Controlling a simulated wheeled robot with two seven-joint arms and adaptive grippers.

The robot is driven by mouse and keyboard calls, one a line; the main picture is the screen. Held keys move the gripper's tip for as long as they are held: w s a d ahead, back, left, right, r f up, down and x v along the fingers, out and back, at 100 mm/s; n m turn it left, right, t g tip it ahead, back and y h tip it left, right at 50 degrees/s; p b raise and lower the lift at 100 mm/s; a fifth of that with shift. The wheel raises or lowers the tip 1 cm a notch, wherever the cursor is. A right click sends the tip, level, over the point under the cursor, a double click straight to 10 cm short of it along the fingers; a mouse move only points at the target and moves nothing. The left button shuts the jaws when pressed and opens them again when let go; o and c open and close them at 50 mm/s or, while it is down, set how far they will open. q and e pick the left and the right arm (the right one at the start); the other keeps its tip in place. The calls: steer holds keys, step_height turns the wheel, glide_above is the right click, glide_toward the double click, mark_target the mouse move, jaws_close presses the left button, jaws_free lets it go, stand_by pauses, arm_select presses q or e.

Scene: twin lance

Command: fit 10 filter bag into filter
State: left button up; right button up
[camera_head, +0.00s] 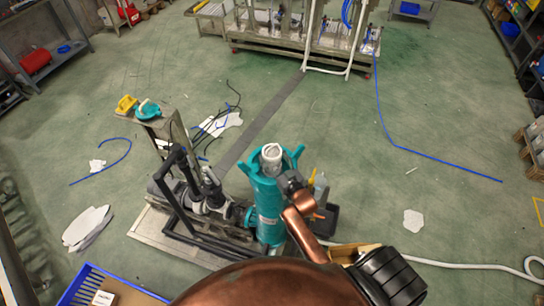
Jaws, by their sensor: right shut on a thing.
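The filter (268,212) is an upright teal cylinder on a pump skid in the middle of the picture, with lugs spread around its open top. The white filter bag (272,154) stands at the mouth of the filter, its upper end showing above the rim. How deep it sits cannot be told. My right gripper (284,176) is at the right side of the filter's top, against the bag, and appears shut on it. Its fingertips are small and partly hidden. My copper right arm reaches up from the bottom. My left gripper is not in view.
A pump with black pipes (185,200) adjoins the filter on the left. A stand at upper left carries a teal lid-like part (148,109) and a yellow item (125,105). A blue crate (82,280) is at bottom left. A white hose (450,264) crosses the floor at right.

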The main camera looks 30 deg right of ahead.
mark_target(277, 168)
steer(key=shift+f+b, duration=0.95)
steer(key=shift+f, duration=0.45)
steer(key=o, duration=1.3)
steer(key=shift+c, duration=0.2)
steer(key=o, duration=0.5)
steer(key=shift+c, duration=0.2)
steer(key=shift+f, duration=0.1)
steer(key=shift+s+f, duration=0.1)
steer(key=shift+s, duration=0.05)
steer(key=shift+s+f, duration=0.1)
steer(key=shift+s, duration=0.25)
steer(key=s, duration=1.1)
steer(key=shift+a+r, duration=0.25)
steer(key=shift+r, duration=0.15)
